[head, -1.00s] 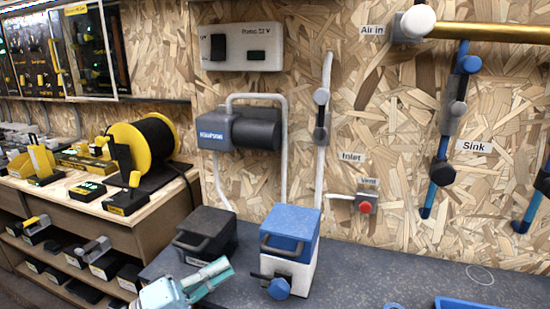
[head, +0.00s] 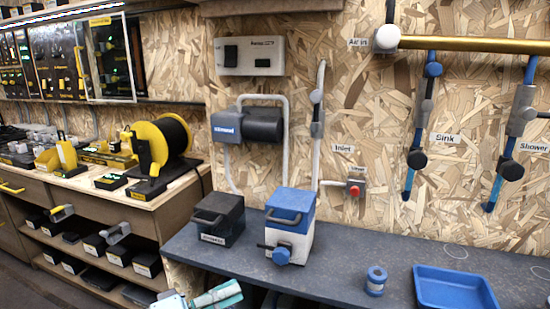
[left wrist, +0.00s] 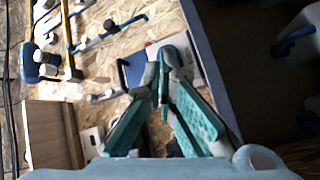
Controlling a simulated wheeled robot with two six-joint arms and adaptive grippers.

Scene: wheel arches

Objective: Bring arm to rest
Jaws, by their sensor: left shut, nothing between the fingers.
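My left gripper (head: 232,288) is pale teal and shows at the bottom edge of the head view, in front of the dark bench. Its fingers are together with nothing between them. In the left wrist view the teal fingers (left wrist: 164,70) meet at their tips, with the wall and the blue-and-white box behind them. Most of my left arm is out of the head view. My right gripper is not in view.
A blue-and-white box (head: 292,222) and a black box (head: 218,215) stand on the dark bench (head: 345,262). A blue spool (head: 376,281) and a blue tray (head: 455,288) lie to the right. A shelf unit with a yellow reel (head: 152,150) is at the left.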

